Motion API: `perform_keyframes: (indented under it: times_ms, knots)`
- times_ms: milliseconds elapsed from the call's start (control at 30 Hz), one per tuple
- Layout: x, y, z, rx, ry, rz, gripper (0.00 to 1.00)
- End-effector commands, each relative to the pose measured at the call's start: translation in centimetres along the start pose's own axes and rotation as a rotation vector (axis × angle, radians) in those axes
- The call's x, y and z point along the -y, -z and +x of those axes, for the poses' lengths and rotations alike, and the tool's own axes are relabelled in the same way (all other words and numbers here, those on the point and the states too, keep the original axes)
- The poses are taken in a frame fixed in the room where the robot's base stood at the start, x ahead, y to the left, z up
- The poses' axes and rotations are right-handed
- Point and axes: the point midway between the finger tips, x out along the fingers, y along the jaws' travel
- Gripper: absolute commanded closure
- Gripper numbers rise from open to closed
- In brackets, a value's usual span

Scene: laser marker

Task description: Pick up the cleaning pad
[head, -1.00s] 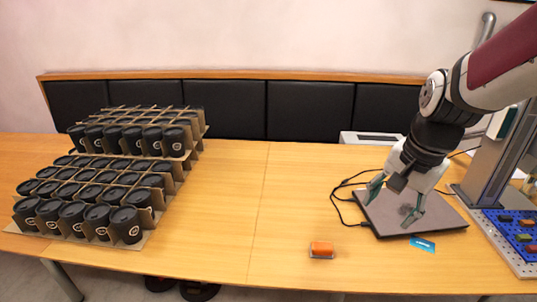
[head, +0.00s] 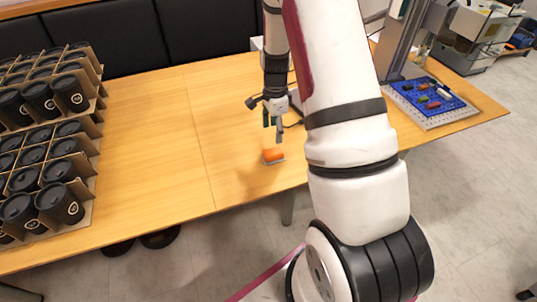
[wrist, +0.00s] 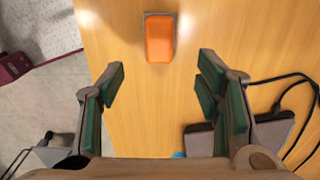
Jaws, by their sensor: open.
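The cleaning pad appears to be the small orange block with a grey base (head: 273,155), lying on the wooden table near its front edge. It also shows in the wrist view (wrist: 160,38), at the top centre, beyond my fingertips. My gripper (head: 272,122) points down above the table, just behind the pad in the head view. In the wrist view my gripper (wrist: 158,85) is open and empty, its green-padded fingers spread to either side. The pad lies ahead of the gap between them, untouched.
Stacked cardboard trays of black cups (head: 50,150) stand on the left. A blue board with small parts (head: 428,95) sits on a plate at the right. A dark flat pad (wrist: 270,132) and black cables lie beside my right finger. The table's middle is clear.

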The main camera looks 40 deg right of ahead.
Motion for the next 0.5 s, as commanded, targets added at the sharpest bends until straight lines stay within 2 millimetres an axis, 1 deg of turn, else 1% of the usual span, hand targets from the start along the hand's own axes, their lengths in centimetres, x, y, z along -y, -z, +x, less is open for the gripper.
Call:
perform_keyframes:
  times_ms: [33, 200, 300, 500]
  knots:
    - [-0.2, 0.0, 1.1, 0.001, -0.005, 0.0, 0.42]
    - [-0.1, -0.1, 4.1, 0.001, -0.004, -0.002, 0.42]
    - [-0.1, 0.0, 5.2, 0.001, -0.002, -0.001, 0.42]
    - [-0.1, -0.1, 6.2, 0.001, -0.001, -0.003, 0.42]
